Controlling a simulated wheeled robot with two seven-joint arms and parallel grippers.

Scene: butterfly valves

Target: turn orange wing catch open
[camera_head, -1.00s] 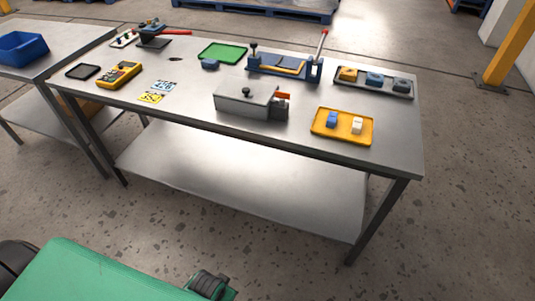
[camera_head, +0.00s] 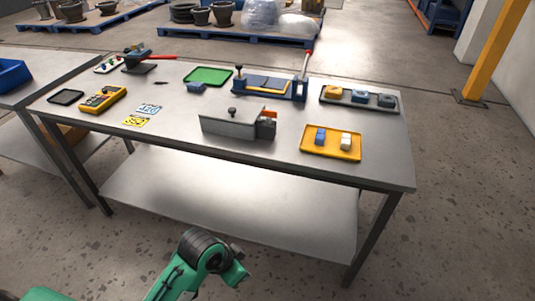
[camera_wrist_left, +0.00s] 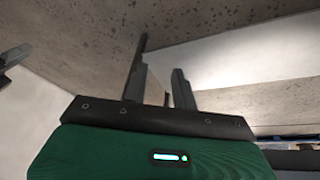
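The orange wing catch (camera_head: 271,115) sits at the right end of a grey box (camera_head: 230,123) with a dark knob, near the front middle of the table. It looks small here, and its exact angle is hard to tell. In the left wrist view my left gripper (camera_wrist_left: 160,62) has its two dark fingers apart with nothing between them. No catch or box shows between or near these fingers. In the head view a green arm with a black joint rises at the bottom, well in front of the table. No gripper fingers can be made out there.
The metal table (camera_head: 180,110) also bears a yellow tray (camera_head: 330,153) with two blocks right of the box, a blue fixture (camera_head: 270,88) with an upright red-tipped lever behind it, and a green tray (camera_head: 208,76). Bare tabletop lies left of the box. Open floor lies before the table.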

